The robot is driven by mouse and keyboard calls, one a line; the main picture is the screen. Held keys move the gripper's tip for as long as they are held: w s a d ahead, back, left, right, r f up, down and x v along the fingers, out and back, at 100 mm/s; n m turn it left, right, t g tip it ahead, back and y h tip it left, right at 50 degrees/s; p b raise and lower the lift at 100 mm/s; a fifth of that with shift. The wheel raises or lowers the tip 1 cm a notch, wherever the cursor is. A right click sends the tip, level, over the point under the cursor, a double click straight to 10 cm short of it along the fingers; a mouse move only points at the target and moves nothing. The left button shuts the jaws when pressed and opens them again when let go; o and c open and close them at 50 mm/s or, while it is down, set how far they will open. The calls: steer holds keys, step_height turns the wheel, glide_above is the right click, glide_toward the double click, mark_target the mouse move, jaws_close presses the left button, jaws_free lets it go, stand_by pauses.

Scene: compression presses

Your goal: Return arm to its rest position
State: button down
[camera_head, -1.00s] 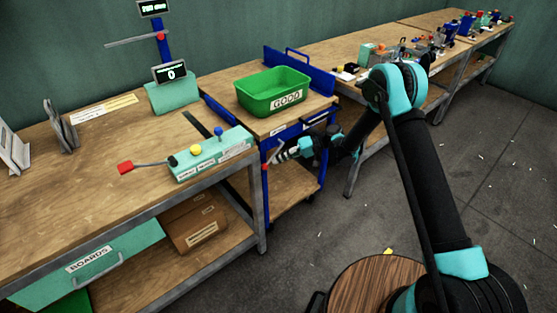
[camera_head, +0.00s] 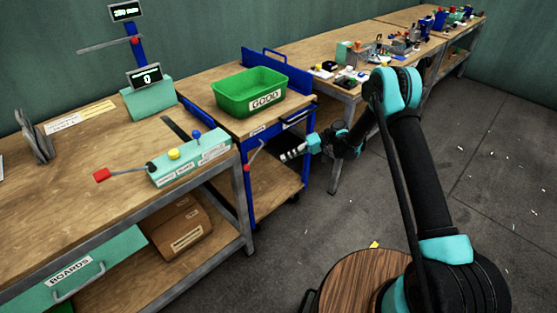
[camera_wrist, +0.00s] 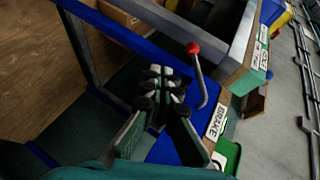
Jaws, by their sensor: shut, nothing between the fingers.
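My black and teal arm (camera_head: 425,175) reaches out from the right side of the head view, bent at a raised elbow. My gripper (camera_head: 285,156) is at its far end, in the air in front of the blue cart (camera_head: 252,205) and below the level of its top. The gripper is shut and empty. In the wrist view its fingers (camera_wrist: 163,82) are together, with a red-knobbed lever (camera_wrist: 193,48) on the cart beside them. I cannot tell the exact gap between fingers and lever.
A green bin (camera_head: 222,100) marked GOOD stands on the cart. A workbench (camera_head: 70,190) with a teal control box (camera_head: 190,160) is at the left. More benches (camera_head: 340,55) with small devices line the wall. The grey floor (camera_head: 480,190) at the right is mostly clear.

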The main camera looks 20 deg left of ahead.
steer(key=shift+w+d+r, duration=0.1)
steer(key=shift+w+d, duration=0.05)
steer(key=shift+d, duration=0.05)
stand_by(0.4)
